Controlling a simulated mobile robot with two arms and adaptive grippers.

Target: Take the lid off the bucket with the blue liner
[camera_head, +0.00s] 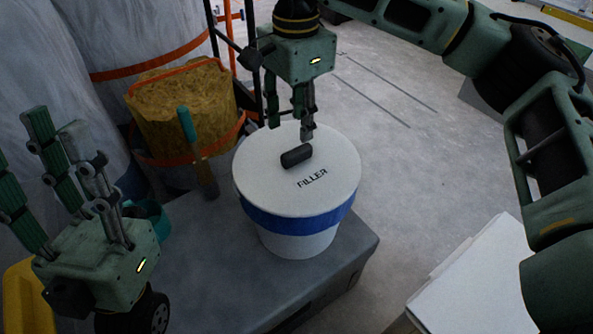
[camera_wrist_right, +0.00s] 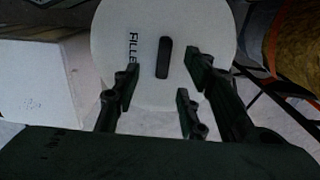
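A white bucket (camera_head: 297,244) with a blue band under its rim stands on a grey box. Its white round lid (camera_head: 262,190) is on, marked FILLER, with a dark bar handle (camera_head: 296,156) on top. My right gripper (camera_head: 291,128) hangs above the lid, just behind the handle, its fingers pointing down. In the right wrist view the handle (camera_wrist_right: 163,58) stands beyond the spread fingers, and the right gripper (camera_wrist_right: 162,85) is open and empty. My left gripper (camera_head: 70,140) is at the lower left, fingers up and spread, open and empty. The bucket's inside is hidden.
The grey box (camera_head: 200,270) bears the bucket. A yellow roll of insulation (camera_head: 183,105) with orange straps and a tool with a teal handle (camera_head: 187,124) stand to the left. A white slab (camera_head: 480,280) is at the lower right. Bare floor lies right of the bucket.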

